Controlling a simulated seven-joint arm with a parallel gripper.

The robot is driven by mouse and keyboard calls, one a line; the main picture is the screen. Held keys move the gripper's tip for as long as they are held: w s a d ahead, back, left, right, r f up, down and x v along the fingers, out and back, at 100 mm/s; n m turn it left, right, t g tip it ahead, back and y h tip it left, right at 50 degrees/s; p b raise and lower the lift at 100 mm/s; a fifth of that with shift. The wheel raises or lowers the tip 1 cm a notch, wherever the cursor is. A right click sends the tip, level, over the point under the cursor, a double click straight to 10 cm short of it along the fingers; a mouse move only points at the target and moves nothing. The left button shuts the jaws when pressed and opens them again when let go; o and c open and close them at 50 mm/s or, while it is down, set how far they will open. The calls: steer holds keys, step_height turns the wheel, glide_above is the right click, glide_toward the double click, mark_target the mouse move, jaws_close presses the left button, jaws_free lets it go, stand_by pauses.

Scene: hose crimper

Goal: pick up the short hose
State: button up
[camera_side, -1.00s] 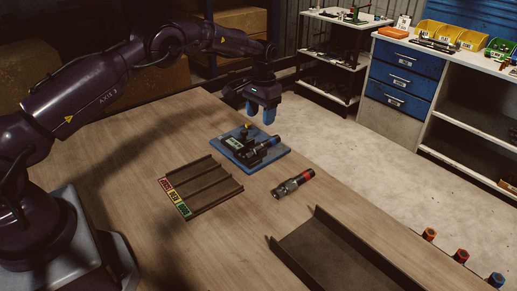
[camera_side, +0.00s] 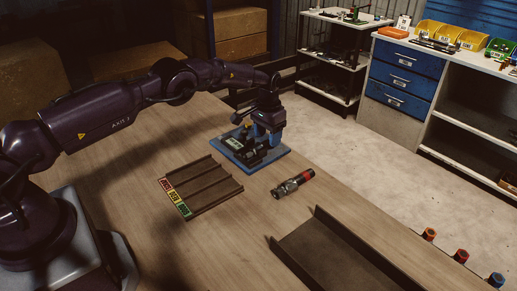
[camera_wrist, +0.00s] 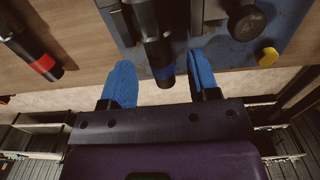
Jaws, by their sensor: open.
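A short dark hose with a blue band (camera_wrist: 158,60) lies in the crimper on the blue base plate (camera_side: 279,157). In the wrist view it sits between the two blue fingers of my gripper (camera_wrist: 161,75), with a gap on each side. In the side view my gripper (camera_side: 264,134) is low over the crimper and hides much of it and of the hose. My gripper is open and empty. A second dark hose with a red band (camera_side: 293,183) lies loose on the table, right of the crimper; it also shows in the wrist view (camera_wrist: 30,45).
A brown sorting rack (camera_side: 215,188) with red, yellow and green labels stands in front of the crimper. A dark open tray (camera_side: 325,255) lies at the front right. A black knob (camera_wrist: 247,22) and a yellow part (camera_wrist: 268,56) are close to the right finger.

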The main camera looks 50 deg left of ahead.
steer(key=shift+f, duration=1.25)
jaws_close()
steer(key=shift+r, duration=0.15)
